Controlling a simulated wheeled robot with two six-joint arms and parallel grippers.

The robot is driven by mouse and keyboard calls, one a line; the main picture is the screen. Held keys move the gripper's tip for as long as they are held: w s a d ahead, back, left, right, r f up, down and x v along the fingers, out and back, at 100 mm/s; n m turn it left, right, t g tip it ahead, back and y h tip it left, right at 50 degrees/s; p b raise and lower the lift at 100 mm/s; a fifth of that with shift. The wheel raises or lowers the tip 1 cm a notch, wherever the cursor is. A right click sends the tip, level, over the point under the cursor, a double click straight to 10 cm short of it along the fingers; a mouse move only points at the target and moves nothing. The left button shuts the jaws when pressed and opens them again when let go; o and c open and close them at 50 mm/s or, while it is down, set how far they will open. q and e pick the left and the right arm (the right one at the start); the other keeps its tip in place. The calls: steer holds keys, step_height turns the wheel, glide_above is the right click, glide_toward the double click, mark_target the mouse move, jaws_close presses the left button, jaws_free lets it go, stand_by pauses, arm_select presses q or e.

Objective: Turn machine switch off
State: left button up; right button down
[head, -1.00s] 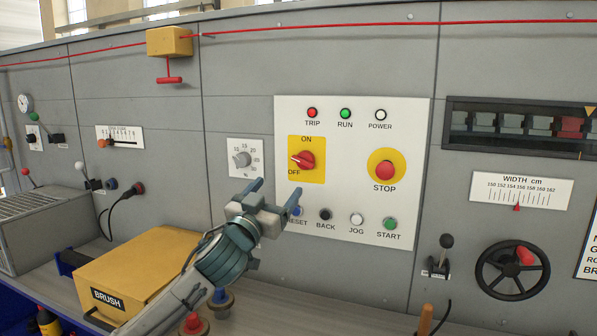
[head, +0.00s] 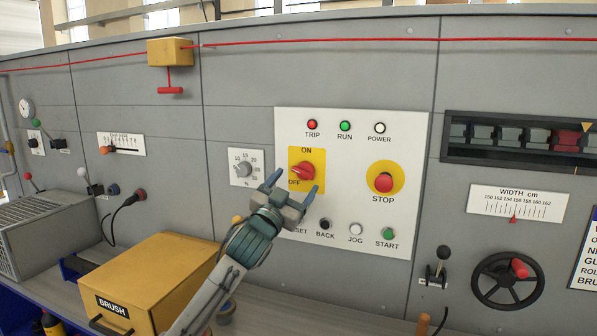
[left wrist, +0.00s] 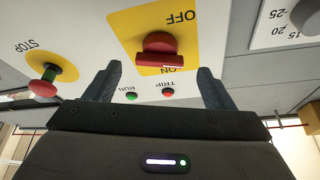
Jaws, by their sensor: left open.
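The machine switch is a red rotary knob (head: 302,171) on a yellow plate (head: 318,156) marked ON at the top and OFF at the lower left. Its handle lies roughly sideways; I cannot tell its exact setting. My left gripper (head: 292,185) is open and empty, just below and in front of the knob, fingers pointing at the panel. In the left wrist view the panel appears upside down. There the knob (left wrist: 158,45) shows beyond and between the open fingers of the left gripper (left wrist: 159,72), apparently untouched. My right gripper is not in view.
On the white panel (head: 345,205) sit a red STOP button (head: 383,182), lamps and a row of push buttons below the gripper. A grey dial (head: 243,169) is to the left. A yellow BRUSH box (head: 150,275) stands below, and a handwheel (head: 507,279) at the right.

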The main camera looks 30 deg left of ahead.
mark_target(304, 172)
arm_select(q)
steer(key=shift+p+x, duration=0.4)
steer(key=shift+x, duration=1.05)
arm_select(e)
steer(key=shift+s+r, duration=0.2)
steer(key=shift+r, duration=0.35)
arm_select(q)
steer(key=c, duration=1)
steer(key=shift+d+f+n+b, duration=0.1)
steer(key=shift+f+n+b, duration=0.25)
steer(key=shift+n+b, duration=0.6)
steer(key=shift+n+y+b, duration=0.35)
steer(key=shift+y+b, duration=0.25)
steer(key=shift+b, duration=0.25)
steer(key=n+y+b, duration=0.1)
steer(key=n+b, duration=0.1)
steer(key=n, duration=0.1)
steer(key=shift+d+r, duration=0.1)
steer(key=shift+r, duration=0.1)
steer(key=shift+y, duration=0.4)
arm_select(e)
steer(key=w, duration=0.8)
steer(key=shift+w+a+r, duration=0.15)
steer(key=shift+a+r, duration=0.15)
